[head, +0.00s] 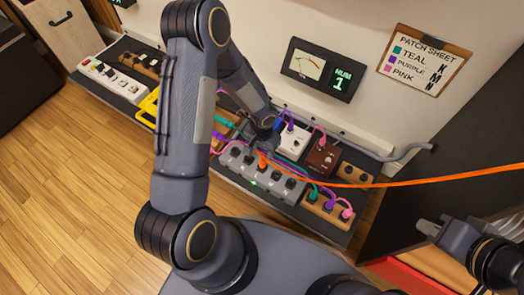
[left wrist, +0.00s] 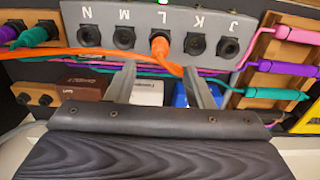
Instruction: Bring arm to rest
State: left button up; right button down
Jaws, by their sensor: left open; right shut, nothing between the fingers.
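My left gripper (head: 266,136) is over the pedal board, partly hidden by my own arm in the head view. In the left wrist view its two fingers (left wrist: 160,80) are spread apart with nothing held, just short of an orange plug (left wrist: 160,44). That plug sits in the socket marked L on the grey jack box (left wrist: 185,15), and the orange cable (head: 430,178) runs off to the right in the head view. My right gripper (head: 430,229) is at the lower right of the head view, shut and empty, away from the board.
Teal, purple and pink plugs sit in a wooden block (head: 328,205) and cross the board. A white pedal (head: 293,138) and a brown pedal (head: 322,158) stand behind the grey box. A patch sheet (head: 424,60) and a meter (head: 320,70) are on the wall. Wooden floor (head: 75,165) is clear at left.

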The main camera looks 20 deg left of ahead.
dwell(0.6)
pick_arm(q)
jog(key=s+a+r+n+t+h, duration=0.1)
jog(key=s+a+r, duration=0.15)
jog(key=r, duration=0.85)
jog(key=s+a+r+n+t, duration=0.1)
jog(key=s+a+r+n, duration=0.15)
jog(key=r, duration=0.75)
jog(key=s+d+r+t+h, duration=0.3)
jog(key=s+d+r+t, duration=0.15)
jog(key=s+r, duration=0.7)
notch_tip(320, 180, up, 34)
jog(key=s+p, duration=0.2)
jog(key=p, duration=3.3)
jog(key=shift+s+d+f+g, duration=0.15)
jog(key=shift+d+f+g, duration=0.05)
jog(key=shift+g, duration=0.25)
